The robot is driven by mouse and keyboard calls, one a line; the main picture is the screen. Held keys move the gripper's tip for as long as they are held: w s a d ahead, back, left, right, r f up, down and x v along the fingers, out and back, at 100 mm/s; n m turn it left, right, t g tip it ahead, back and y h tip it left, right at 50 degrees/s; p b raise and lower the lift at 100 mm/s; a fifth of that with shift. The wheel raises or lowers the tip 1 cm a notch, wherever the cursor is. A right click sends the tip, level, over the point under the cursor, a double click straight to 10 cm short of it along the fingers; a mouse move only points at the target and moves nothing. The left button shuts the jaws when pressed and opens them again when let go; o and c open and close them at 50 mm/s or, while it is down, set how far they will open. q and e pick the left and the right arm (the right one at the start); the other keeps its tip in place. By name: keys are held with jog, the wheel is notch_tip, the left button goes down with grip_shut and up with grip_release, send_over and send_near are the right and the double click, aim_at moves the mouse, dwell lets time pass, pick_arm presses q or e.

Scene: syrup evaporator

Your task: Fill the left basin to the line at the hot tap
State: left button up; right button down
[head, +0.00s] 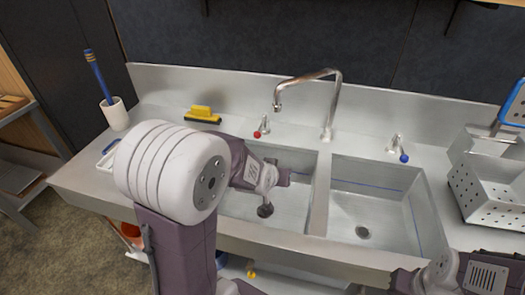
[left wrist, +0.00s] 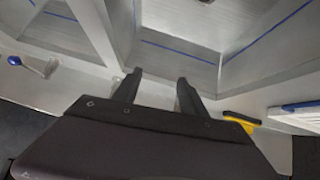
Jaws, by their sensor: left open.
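The left basin (head: 236,203) is steel, partly hidden behind my left arm in the head view. Its blue fill line (left wrist: 180,50) shows on the walls in the left wrist view. I see no water surface or stream. The hot tap (head: 262,127) has a red knob on the ledge behind the left basin. The spout (head: 320,75) arches from the ledge, its mouth toward the left basin. My left gripper (left wrist: 158,84) is open, with nothing visible between its fingers. Its wrist hangs over the left basin, in front of the hot tap. My right gripper is out of view.
The right basin (head: 345,215) has a blue line too. The blue-knobbed tap (head: 400,150) stands behind it. A white cup (head: 116,114) holds a blue-handled tool. Perforated steel baskets (head: 483,190) stand at right.

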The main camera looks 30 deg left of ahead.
pick_arm(q)
jog(key=w+a+f+n+t+y+b, duration=0.2)
jog(key=w+a+f+t+b, duration=0.25)
jog(key=b, duration=0.45)
jog(key=n+t+y+b, duration=0.2)
jog(key=t+y+b, duration=0.15)
jog(key=b, duration=0.25)
send_near(257, 138)
jog(key=shift+w, duration=1.45)
jog(key=shift+g+y, duration=0.4)
jog(key=shift+y, duration=0.05)
jog(key=p+x, duration=0.1)
jog(key=x, duration=0.1)
jog(key=p+x, duration=0.1)
jog(key=x, duration=0.2)
jog(key=p+x, duration=0.1)
jog(key=x, duration=0.2)
jog(key=shift+s+a+r, duration=0.15)
jog(key=shift+a+r, duration=0.05)
jog(key=shift+a, duration=0.1)
jog(key=shift+w+a+p, duration=0.25)
jog(key=shift+w+p, duration=0.05)
jog(key=shift+w, duration=0.25)
grip_shut()
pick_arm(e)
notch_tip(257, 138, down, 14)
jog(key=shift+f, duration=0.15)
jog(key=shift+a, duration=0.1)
